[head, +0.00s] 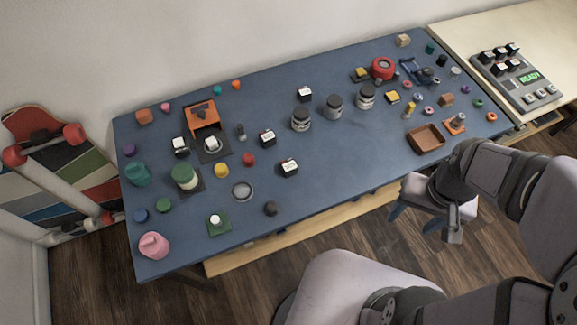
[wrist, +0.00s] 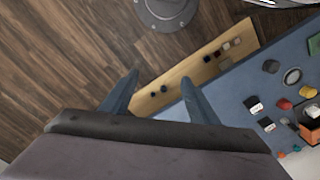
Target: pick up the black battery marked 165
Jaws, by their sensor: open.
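Several small black blocks with white labels, which look like the batteries, are on the blue table. In the head view one stands at the back middle (head: 306,94), one in the middle (head: 267,138), one nearer the front (head: 289,168) and one at the left (head: 180,147). Their numbers are too small to read, so I cannot tell which is marked 165. Two such blocks show at the right of the wrist view, one (wrist: 255,104) above the other (wrist: 267,124). My gripper (head: 418,216) is open and empty, off the table's front edge; its spread fingers show in the wrist view (wrist: 159,95).
Grey jars (head: 301,120), a brown tray (head: 427,138), an orange box (head: 201,114) and many small coloured pieces stand on the blue table (head: 345,152). A pale table (head: 520,50) with a keypad device (head: 516,78) adjoins at right. The front middle is fairly clear.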

